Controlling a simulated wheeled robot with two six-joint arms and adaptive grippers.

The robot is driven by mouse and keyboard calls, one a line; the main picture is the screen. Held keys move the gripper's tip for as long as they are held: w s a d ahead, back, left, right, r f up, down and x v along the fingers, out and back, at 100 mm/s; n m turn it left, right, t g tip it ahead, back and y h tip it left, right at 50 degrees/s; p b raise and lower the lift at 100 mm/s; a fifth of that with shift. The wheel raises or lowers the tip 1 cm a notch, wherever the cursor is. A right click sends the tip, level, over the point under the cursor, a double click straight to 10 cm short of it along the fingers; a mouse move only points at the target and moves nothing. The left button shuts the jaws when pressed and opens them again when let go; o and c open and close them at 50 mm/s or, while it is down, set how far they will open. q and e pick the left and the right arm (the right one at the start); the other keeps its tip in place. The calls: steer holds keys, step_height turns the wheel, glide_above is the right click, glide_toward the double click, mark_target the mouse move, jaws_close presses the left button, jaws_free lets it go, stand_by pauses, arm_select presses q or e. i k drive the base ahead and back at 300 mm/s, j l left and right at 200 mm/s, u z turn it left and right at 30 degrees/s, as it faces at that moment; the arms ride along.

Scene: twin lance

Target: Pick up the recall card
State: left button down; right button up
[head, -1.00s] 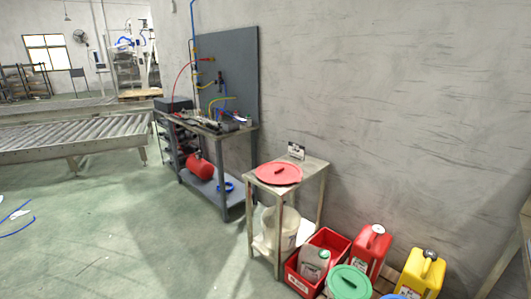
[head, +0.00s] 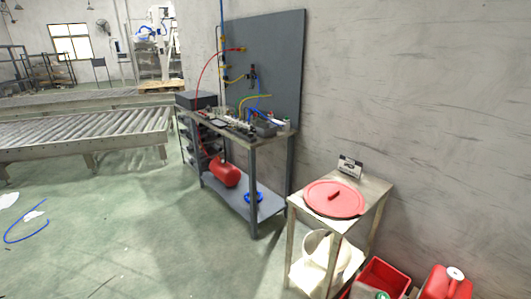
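A small upright card (head: 349,166) with dark print stands at the back of a small metal side table (head: 373,191), against the wall. It may be the recall card, but its print is too small to read. A round red lid (head: 334,199) with a handle lies on the same table top, in front of the card. Neither of my grippers shows in the head view.
A grey workbench (head: 254,139) with hoses and a red tank (head: 224,172) stands left of the side table. A white bucket (head: 322,247) sits on the lower shelf. A red crate (head: 385,275) and red canister (head: 446,284) stand at lower right. Floor at left is mostly open.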

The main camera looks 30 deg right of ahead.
mark_target(351, 167)
steer(key=i+z, duration=0.25)
steer(key=i, duration=0.3)
steer(key=i+j+z, duration=0.2)
steer(key=i, duration=0.3)
steer(key=i+j+z, duration=0.25)
steer(key=i, duration=0.3)
